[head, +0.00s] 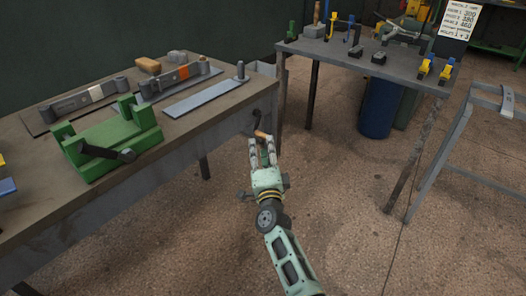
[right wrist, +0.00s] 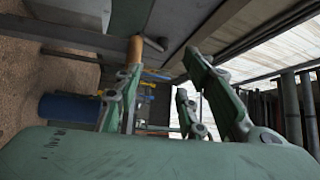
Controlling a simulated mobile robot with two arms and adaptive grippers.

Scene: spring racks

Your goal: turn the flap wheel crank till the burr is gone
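A crank with a wooden handle (head: 262,134) hangs at the right end of the near workbench, just below its top. The handle also shows in the right wrist view (right wrist: 134,49), next to the tip of one finger. My right gripper (head: 262,148) is beside the handle, its fingers apart; in the right wrist view a wide gap separates them. I cannot tell whether a finger touches the handle. I cannot make out the flap wheel or the burr. My left gripper is not in view.
The near workbench (head: 215,118) carries a green vise (head: 107,140), leaf springs (head: 85,100) and a flat grey plate (head: 205,97). A second table (head: 395,72) with clamps stands at the back, a blue drum (head: 377,108) beneath. A grey rack (head: 450,140) stands right. Floor between is clear.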

